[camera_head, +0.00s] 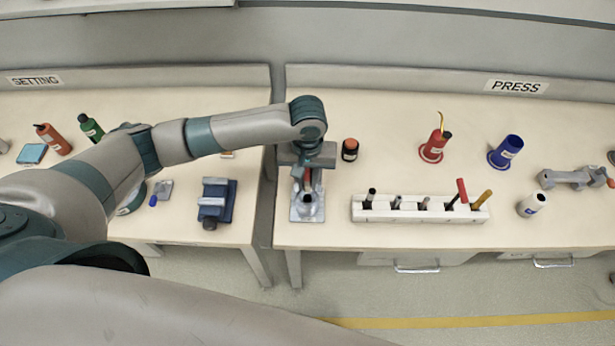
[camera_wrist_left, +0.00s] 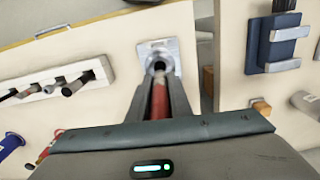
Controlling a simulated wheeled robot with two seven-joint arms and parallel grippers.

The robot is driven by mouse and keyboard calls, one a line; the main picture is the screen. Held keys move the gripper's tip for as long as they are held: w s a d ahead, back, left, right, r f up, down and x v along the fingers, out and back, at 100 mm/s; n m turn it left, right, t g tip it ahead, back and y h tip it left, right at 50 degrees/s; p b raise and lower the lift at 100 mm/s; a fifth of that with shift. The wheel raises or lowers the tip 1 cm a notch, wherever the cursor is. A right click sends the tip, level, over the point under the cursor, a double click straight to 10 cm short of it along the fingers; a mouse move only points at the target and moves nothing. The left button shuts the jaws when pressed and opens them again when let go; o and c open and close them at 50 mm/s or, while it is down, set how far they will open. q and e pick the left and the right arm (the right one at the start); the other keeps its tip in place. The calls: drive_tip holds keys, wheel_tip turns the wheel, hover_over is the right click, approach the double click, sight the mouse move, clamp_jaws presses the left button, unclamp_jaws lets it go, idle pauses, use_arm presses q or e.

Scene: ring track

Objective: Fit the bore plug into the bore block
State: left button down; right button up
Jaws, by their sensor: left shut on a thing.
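The bore block (camera_head: 308,213) is a grey metal piece on a pale plate at the left end of the PRESS bench. In the left wrist view the block (camera_wrist_left: 168,46) shows a round dark bore in line with the fingers. My left gripper (camera_head: 308,184) points down just over the block. It is shut on a red piece, which I take for the bore plug (camera_wrist_left: 160,101). My right gripper is not in view.
A white rack (camera_head: 418,214) with several upright tools stands right of the block. A dark orange-banded cylinder (camera_head: 350,150) stands close behind. A gap separates this bench from the SETTING bench, where a blue vise (camera_head: 215,201) sits. Red and blue holders (camera_head: 505,151) stand further right.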

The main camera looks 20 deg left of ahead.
sight(307, 191)
use_arm(q)
drive_tip(key=shift+f+b, duration=0.45)
drive_tip(key=shift+f, duration=1.6)
drive_tip(key=shift+p, duration=0.55)
idle(0.6)
drive_tip(key=shift+f, duration=0.6)
idle(0.4)
drive_tip(key=shift+f, duration=0.7)
